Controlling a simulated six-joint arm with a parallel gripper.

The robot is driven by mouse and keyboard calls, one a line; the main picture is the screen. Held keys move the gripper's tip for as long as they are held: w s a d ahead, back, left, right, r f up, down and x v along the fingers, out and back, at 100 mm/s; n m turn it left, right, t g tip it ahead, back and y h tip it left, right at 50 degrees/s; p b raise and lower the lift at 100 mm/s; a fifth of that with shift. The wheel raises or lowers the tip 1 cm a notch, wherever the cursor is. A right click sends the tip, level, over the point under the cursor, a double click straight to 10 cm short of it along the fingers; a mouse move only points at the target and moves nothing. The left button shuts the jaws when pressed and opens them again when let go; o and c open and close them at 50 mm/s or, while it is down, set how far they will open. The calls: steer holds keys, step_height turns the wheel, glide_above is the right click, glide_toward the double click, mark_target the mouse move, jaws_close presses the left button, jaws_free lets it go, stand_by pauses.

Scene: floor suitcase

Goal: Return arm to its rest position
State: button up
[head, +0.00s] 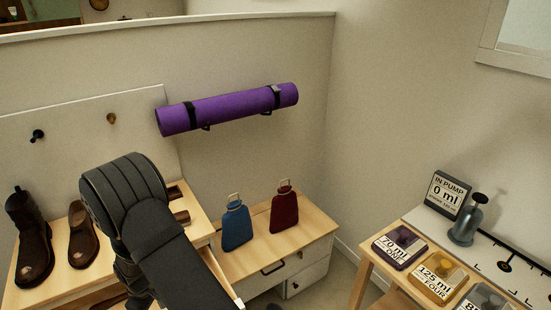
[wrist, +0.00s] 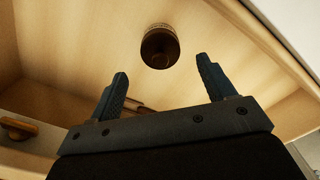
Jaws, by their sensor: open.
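My gripper (wrist: 161,66) shows in the wrist view with its two dark fingers apart and nothing between them. A round dark-brown thing (wrist: 160,47) lies just beyond the fingertips, on or against a pale wooden surface (wrist: 80,40); I cannot tell whether the fingers touch it. The wood looks like the inside of a drawer or box. In the head view my dark arm reaches across the wooden bench at the left, and the gripper is hidden behind it.
A purple roll (head: 228,108) hangs above. A pump (head: 466,222) stands on the right table.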

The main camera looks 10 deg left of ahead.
step_height(320, 180, up, 4)
steer(key=shift+d, duration=0.1)
step_height(320, 180, down, 12)
steer(key=shift+r, duration=0.45)
steer(key=r, duration=0.4)
steer(key=shift+w+d, duration=0.25)
steer(key=shift+d, duration=0.1)
steer(key=w+d+r+m, duration=0.3)
steer(key=w+d, duration=0.4)
steer(key=d, duration=0.4)
steer(key=w+d+r+m, duration=0.3)
steer(key=w+d+m, duration=0.2)
steer(key=w+d, duration=0.3)
steer(key=w+d+r+m, duration=0.3)
steer(key=w+d+m, duration=0.2)
steer(key=d, duration=1)
steer(key=w, duration=0.2)
steer(key=shift+w+d+r, duration=0.15)
steer(key=shift+w+d, duration=0.1)
steer(key=shift+w, duration=0.15)
